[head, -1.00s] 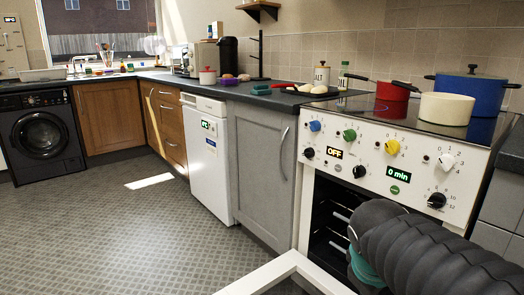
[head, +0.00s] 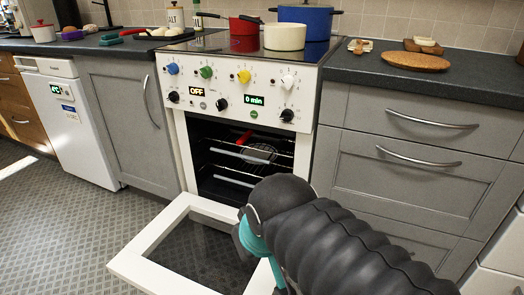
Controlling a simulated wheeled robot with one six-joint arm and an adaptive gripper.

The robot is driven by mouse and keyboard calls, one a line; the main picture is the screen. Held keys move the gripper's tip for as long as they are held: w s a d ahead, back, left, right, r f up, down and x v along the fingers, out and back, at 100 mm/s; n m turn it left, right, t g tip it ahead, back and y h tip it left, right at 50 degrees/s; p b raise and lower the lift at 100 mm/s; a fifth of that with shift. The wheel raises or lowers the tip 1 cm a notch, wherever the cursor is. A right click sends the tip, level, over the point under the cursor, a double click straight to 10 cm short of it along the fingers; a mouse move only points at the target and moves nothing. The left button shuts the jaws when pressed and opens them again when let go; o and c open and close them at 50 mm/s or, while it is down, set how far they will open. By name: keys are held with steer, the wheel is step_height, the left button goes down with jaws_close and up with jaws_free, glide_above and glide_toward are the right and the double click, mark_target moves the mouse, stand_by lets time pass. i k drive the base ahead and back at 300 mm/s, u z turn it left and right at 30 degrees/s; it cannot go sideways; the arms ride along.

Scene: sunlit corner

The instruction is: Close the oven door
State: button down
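The white oven (head: 239,98) stands in the middle of the head view, with its cavity showing dark racks inside. Its door (head: 140,245) is hinged down and open, with a white frame around a dark glass pane; its right part is hidden behind my arm. Something red and a round, grate-like item (head: 259,153) show in the cavity. My arm, in a dark ribbed sleeve, reaches in from the lower right to a point above the door. My gripper's fingers are hidden behind it; only a teal part shows.
A red pot (head: 243,25), a cream pot (head: 285,37) and a blue pot (head: 306,18) stand on the hob. Grey drawers (head: 420,125) are right of the oven, a white dishwasher (head: 75,130) to the left. Patterned floor (head: 60,235) is clear at left.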

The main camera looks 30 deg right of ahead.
mark_target(132, 264)
steer(key=k, duration=0.3)
steer(key=z, duration=3.25)
steer(key=k, duration=1.15)
steer(key=u, duration=3.7)
steer(key=k, duration=0.1)
steer(key=z, duration=0.4)
